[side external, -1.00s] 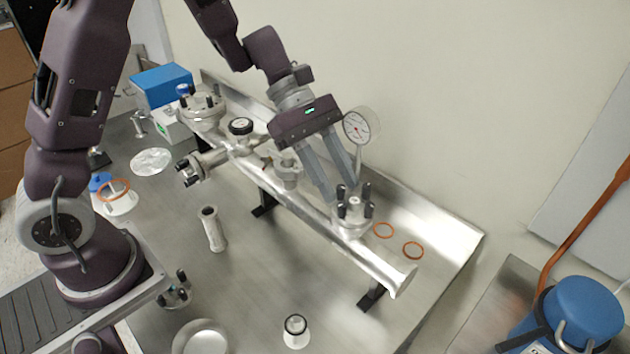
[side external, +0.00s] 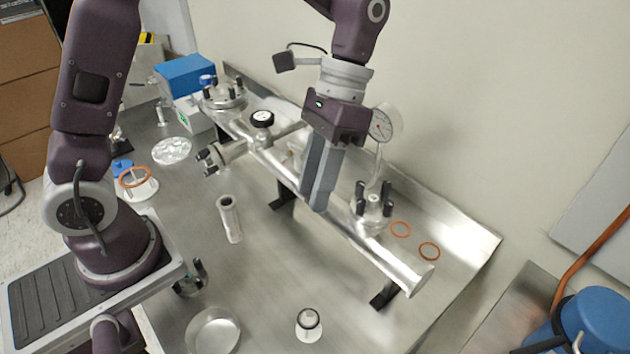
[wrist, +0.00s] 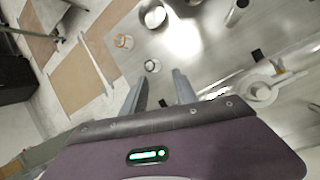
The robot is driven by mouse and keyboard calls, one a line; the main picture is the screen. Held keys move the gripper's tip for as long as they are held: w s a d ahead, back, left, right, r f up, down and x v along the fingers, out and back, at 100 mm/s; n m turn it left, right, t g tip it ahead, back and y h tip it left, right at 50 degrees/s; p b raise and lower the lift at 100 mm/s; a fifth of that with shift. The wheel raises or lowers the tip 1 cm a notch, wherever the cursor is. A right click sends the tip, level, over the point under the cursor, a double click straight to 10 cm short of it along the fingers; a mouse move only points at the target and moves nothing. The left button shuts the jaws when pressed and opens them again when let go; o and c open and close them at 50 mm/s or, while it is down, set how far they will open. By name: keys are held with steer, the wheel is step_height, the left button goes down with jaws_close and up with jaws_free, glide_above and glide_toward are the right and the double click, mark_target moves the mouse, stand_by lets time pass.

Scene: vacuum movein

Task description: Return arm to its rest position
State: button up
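My gripper (side external: 316,190) hangs above the long steel manifold tube in the side view, fingers pointing down. In the wrist view the two grey fingers of my gripper (wrist: 159,88) stand apart with nothing between them. The manifold (side external: 335,225) runs diagonally across the steel bench on black supports. A gauge (side external: 382,124) with a white dial rises behind it. A clamped flange with black knobs (side external: 372,203) sits on the tube, to the right of my fingers and apart from them.
Two orange rings (side external: 429,251) lie behind the tube's right end. A short steel tube (side external: 230,219), a round dish (side external: 213,331) and a small white-based fitting (side external: 309,323) stand on the front bench. A blue box (side external: 185,76) is at the back left. The wall is close behind.

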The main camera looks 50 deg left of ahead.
steer(key=s+a+r+n+t+y, duration=0.1)
steer(key=s+a+r+n+t, duration=0.3)
steer(key=s+a+r+t, duration=0.4)
steer(key=s+a+t, duration=0.1)
steer(key=s+t, duration=0.1)
steer(key=s, duration=0.2)
steer(key=shift+a+r, duration=0.2)
steer(key=shift+a, duration=0.2)
